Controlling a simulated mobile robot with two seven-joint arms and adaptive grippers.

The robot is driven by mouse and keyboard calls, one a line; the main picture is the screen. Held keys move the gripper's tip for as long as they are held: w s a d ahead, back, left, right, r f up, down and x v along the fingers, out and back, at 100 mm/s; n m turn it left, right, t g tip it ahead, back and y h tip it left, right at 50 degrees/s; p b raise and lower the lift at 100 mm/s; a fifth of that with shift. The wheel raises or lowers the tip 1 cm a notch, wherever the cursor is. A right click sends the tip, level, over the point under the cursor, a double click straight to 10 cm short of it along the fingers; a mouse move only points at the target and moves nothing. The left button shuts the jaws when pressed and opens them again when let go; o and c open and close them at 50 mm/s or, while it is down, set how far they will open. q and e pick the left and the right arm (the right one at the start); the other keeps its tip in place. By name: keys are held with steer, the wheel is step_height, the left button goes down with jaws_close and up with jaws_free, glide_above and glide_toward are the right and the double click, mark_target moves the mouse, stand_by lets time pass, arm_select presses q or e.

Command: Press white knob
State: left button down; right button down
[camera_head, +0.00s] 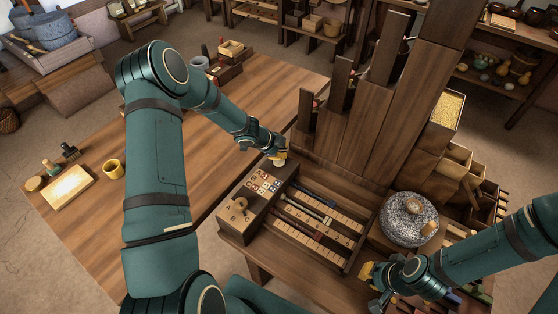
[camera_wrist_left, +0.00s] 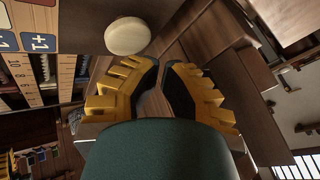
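The white knob (camera_wrist_left: 127,36) is a pale round disc in the left wrist view, on dark wood beside the label keys (camera_wrist_left: 38,42). In the head view it is largely hidden at my left gripper (camera_head: 278,155), which is at the far corner of the wooden key box (camera_head: 238,187). In the left wrist view my left gripper (camera_wrist_left: 160,66) has its yellow fingers brought together at the tips, with nothing held. The knob appears just beyond and left of the tips; contact cannot be told. My right gripper (camera_head: 369,271) is low at the right, its opening unclear.
A tray with slotted scale rows (camera_head: 315,222) adjoins the key box, which also bears a curled wooden handle (camera_head: 238,204). Tall wooden posts (camera_head: 342,85) rise behind. A round grey quern stone (camera_head: 408,219) sits near my right gripper. A long table (camera_head: 205,150) lies left.

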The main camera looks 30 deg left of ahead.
arm_select(q)
steer(key=shift+f, duration=0.1)
stand_by(0.7)
steer(key=shift+f+b, duration=0.3)
steer(key=shift+f, duration=0.1)
steer(key=shift+f+b, duration=0.7)
steer(key=shift+f, duration=0.1)
stand_by(1.0)
steer(key=shift+r, duration=0.1)
steer(key=shift+r+p, duration=1.15)
steer(key=shift+p, duration=0.2)
steer(key=shift+r, duration=0.1)
step_height(320, 180, up, 5)
steer(key=p, duration=0.5)
